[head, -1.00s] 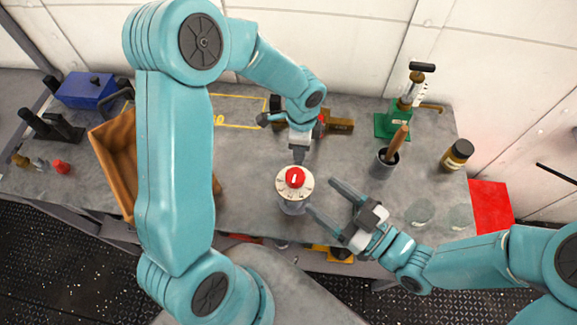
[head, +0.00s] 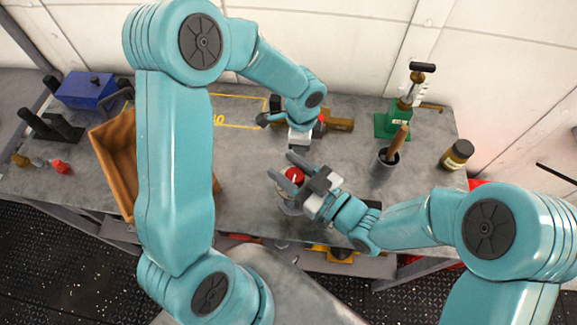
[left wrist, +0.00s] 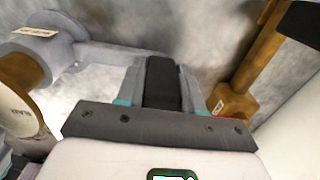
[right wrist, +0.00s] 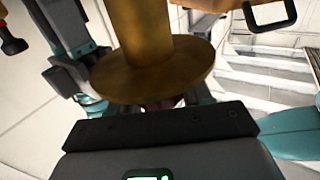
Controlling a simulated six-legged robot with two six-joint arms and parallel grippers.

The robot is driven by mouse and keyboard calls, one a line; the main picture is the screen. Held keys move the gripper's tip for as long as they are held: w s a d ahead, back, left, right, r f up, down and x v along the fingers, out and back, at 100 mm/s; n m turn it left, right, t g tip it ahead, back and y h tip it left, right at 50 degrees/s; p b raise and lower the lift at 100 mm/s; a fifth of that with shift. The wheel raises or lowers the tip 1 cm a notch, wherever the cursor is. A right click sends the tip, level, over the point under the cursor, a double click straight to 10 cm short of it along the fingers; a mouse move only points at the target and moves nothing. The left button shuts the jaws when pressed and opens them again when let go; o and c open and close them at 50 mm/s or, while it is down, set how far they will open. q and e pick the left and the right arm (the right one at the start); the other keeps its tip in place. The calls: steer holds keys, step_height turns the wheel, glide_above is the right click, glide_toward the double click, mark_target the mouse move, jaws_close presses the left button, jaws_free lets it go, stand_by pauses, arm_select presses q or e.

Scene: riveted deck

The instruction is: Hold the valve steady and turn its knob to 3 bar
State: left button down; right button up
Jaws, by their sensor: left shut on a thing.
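The valve has a red knob (head: 292,174) on a pale dial; in the head view my right gripper covers much of the dial. In the left wrist view its grey body (left wrist: 95,55) carries a side pipe and a brass dial plate (left wrist: 22,92). My left gripper (left wrist: 160,68) is shut on the valve's side pipe. My right gripper (head: 284,167) is open, one finger on each side of the knob; contact cannot be told. In the right wrist view the brass plate (right wrist: 150,75) hides most of the knob.
A wooden bin (head: 115,165) and blue box (head: 88,90) are left. Grey bench shows around the valve.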

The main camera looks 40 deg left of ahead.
steer(key=c, duration=0.4)
steer(key=shift+o, duration=0.2)
steer(key=shift+n+g, duration=0.3)
steer(key=shift+g, duration=0.2)
steer(key=n+g, duration=0.1)
steer(key=g, duration=0.1)
steer(key=n+g, duration=0.1)
steer(key=g, duration=0.1)
steer(key=shift+s+n+h, duration=0.2)
steer(key=shift+n+h, duration=0.1)
steer(key=shift+s+d+r+n+g+h, duration=0.15)
steer(key=shift+n+g+h, duration=0.45)
steer(key=shift+n+g, duration=0.6)
steer(key=shift+s+f+n+g+h, duration=0.15)
steer(key=shift+n+g+h, duration=0.55)
steer(key=shift+g, duration=0.9)
steer(key=shift+s, duration=0.1)
steer(key=o, duration=1)
